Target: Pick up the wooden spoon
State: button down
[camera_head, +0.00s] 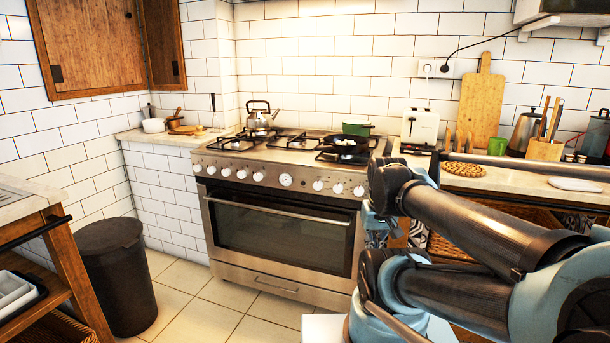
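I cannot pick out a wooden spoon with certainty. Thin wooden utensil handles (543,117) stand upright in a wooden holder (544,149) on the right counter; their lower ends are hidden inside it. On the left counter, a small brown wooden-looking item (187,129) lies near a copper-coloured pot (174,121); it is too small to identify. My arm fills the lower right of the view, folded in front of the right counter and the oven's right edge. My gripper's fingers do not show.
A steel stove (285,235) stands in the middle, with a kettle (262,117) and a black pan (345,145) on top. A dark bin (115,275) and a wooden cart (62,235) stand at left. A toaster (420,127) is on the right counter. Tiled floor before the stove is clear.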

aim_at(558, 102)
jog(key=z, duration=1.45)
